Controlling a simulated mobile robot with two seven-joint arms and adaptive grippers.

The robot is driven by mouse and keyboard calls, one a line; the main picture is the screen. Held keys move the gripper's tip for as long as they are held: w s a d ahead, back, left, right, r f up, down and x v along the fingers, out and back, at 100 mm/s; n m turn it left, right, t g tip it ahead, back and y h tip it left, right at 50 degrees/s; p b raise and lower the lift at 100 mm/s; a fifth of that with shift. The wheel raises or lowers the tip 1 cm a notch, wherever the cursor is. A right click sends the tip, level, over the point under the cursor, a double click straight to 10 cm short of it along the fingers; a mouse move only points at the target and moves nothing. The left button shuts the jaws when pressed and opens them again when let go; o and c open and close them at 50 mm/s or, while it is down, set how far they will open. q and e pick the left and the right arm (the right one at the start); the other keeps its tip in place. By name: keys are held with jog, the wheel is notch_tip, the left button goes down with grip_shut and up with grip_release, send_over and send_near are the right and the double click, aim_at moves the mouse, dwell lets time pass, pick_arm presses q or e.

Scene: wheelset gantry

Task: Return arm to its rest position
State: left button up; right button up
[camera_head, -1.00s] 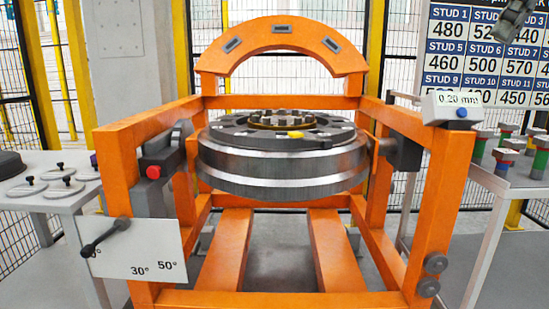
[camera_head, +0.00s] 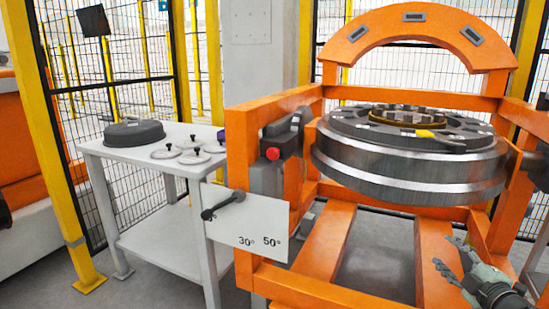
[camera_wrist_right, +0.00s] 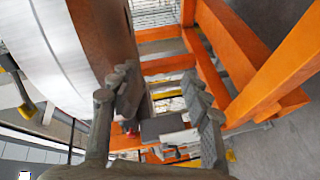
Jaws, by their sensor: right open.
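My right gripper (camera_head: 449,254) is at the lower right of the head view, with its two fingers spread apart and nothing between them. In that view it overlaps the lower right part of the orange gantry (camera_head: 272,278). In the right wrist view the open fingers (camera_wrist_right: 160,82) point toward the gantry's orange beams (camera_wrist_right: 215,55), and the steel wheel (camera_wrist_right: 62,50) lies to their left. I see no contact with either. My left gripper is not in view.
The wheel (camera_head: 400,178) lies flat in the gantry, with a yellow piece (camera_head: 425,133) on top. An angle plate (camera_head: 262,225) with a dark lever (camera_head: 222,204) is on the gantry's front left. A white table (camera_head: 105,150) holds a dark round part (camera_head: 134,133) and several discs.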

jog(key=s+a+f+m+g+h, duration=0.1)
jog(key=s+a+f+m+g, duration=0.3)
jog(key=s+f, duration=0.5)
jog(key=s+a+f+m+g+h, duration=0.25)
jog(key=s+f+m, duration=0.2)
jog(key=f, duration=0.85)
jog(key=s+a+f+m+g+y, duration=0.1)
jog(key=s+a+f+g, duration=0.2)
jog(key=s+a+f, duration=0.2)
jog(key=s+a+f+m+g+y, duration=0.2)
jog(key=s+a+f+g, duration=0.2)
jog(key=s+a, duration=0.4)
jog(key=s+f, duration=0.1)
jog(key=s, duration=0.3)
jog(key=shift+f, duration=0.15)
